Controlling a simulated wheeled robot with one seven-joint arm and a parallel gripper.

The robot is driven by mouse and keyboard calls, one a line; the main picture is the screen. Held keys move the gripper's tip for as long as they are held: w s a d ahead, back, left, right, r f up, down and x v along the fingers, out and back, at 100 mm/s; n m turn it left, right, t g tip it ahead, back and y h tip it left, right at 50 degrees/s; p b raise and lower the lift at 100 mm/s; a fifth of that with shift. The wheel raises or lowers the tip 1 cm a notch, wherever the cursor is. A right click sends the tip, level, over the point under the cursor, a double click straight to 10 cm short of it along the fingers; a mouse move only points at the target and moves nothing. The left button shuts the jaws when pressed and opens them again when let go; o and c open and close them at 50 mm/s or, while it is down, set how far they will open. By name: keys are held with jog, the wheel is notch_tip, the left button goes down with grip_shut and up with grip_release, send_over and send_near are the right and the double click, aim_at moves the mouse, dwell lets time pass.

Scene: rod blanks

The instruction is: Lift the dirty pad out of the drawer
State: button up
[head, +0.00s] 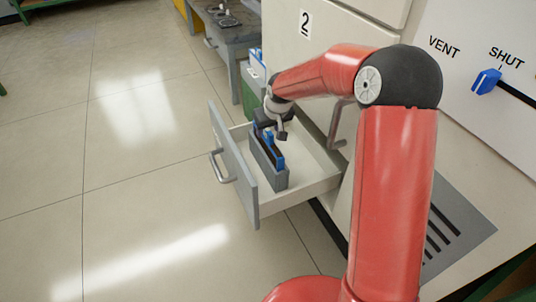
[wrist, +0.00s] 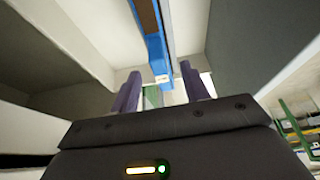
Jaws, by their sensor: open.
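The drawer (head: 314,178) is pulled out from the cabinet. In it stands a narrow grey holder (head: 266,172) with a pad (head: 277,158) that has a blue frame and a dark face. In the wrist view the pad (wrist: 155,45) shows as a blue bar with a brown strip, running up between the fingers. My gripper (head: 272,128) is at the pad's far upper end, with its jaws open. In the wrist view my gripper (wrist: 161,85) has one finger on each side of the pad's line, with gaps showing. Contact cannot be told.
The drawer's grey front panel (head: 233,165) and side walls surround the holder. Behind the drawer stands a box (head: 252,88) with blue items at its top. A blue knob (head: 486,81) sits on the VENT/SHUT panel at right. The floor at left is clear.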

aim_at(267, 150)
jog(key=x, duration=0.4)
jog(key=shift+s+f+b, duration=0.15)
jog(key=shift+b, duration=0.25)
jog(key=shift+c, duration=0.2)
grip_shut()
